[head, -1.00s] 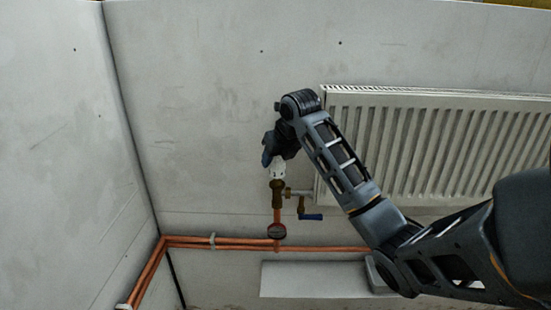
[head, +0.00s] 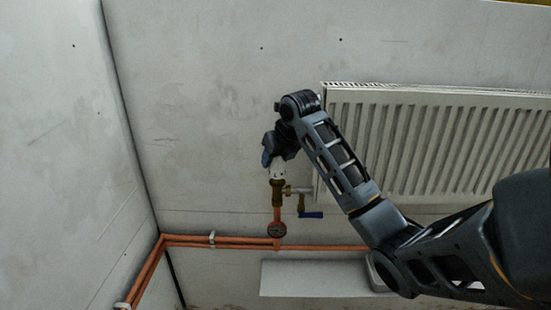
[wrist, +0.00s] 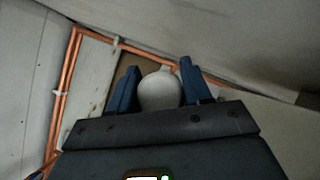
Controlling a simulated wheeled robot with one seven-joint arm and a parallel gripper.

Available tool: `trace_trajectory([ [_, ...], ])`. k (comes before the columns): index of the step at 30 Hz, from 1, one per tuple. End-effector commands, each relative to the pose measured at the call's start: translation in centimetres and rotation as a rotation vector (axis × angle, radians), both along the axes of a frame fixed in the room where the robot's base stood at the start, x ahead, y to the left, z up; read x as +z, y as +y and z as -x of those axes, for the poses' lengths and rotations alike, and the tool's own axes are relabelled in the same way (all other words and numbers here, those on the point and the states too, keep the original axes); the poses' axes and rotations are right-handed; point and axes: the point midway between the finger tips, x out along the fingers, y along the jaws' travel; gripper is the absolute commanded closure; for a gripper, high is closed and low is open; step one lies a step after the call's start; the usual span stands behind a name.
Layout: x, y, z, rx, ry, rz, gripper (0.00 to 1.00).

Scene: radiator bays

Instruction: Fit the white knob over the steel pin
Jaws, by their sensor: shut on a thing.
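The white knob (head: 277,171) is in my gripper (head: 272,155), at the top of the brass valve body (head: 278,190) in the head view. In the wrist view the knob (wrist: 159,91) shows as a rounded white top between the two blue fingers of my gripper (wrist: 160,88), which are shut on it. The steel pin is not visible; the knob and valve cover the place above the brass body. I cannot tell from these views how far the knob sits over the pin.
A white radiator (head: 440,145) hangs on the wall right of the valve. A blue-handled tap (head: 311,214) sticks out at the valve's right. A pale ledge (head: 315,279) is lower down. The wall left is clear.

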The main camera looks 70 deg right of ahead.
Motion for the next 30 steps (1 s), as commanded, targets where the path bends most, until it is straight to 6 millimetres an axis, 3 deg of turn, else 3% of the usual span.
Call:
trace_trajectory([
  [30, -1.2, 0.0, 0.0, 0.0, 0.0, 0.0, 0.9],
])
